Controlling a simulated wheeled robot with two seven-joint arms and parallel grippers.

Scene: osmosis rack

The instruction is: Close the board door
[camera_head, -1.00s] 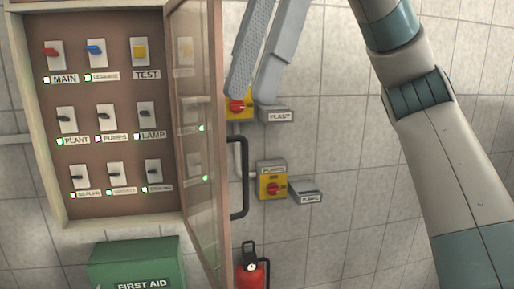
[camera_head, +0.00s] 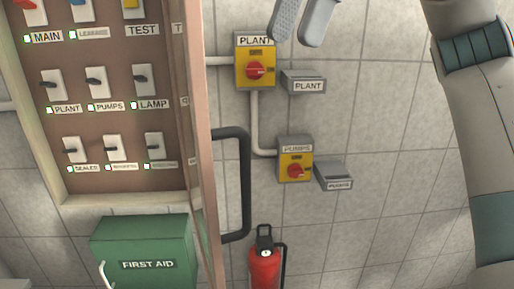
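The board door (camera_head: 207,150) stands open at the right side of the board (camera_head: 120,127), pointing out toward me and seen nearly edge-on. Its black bar handle (camera_head: 246,185) is on the right-hand face. My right gripper (camera_head: 299,38) is at the top edge, up and to the right of the handle and clear of it in the picture. Only its two grey fingers show, with a gap between them and nothing held. My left gripper is out of view.
Yellow PLANT (camera_head: 255,62) and PUMPS (camera_head: 295,160) switch boxes sit on the tiled wall right of the door. A green first aid box (camera_head: 145,255) is below the board. A red extinguisher (camera_head: 264,268) is below the handle.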

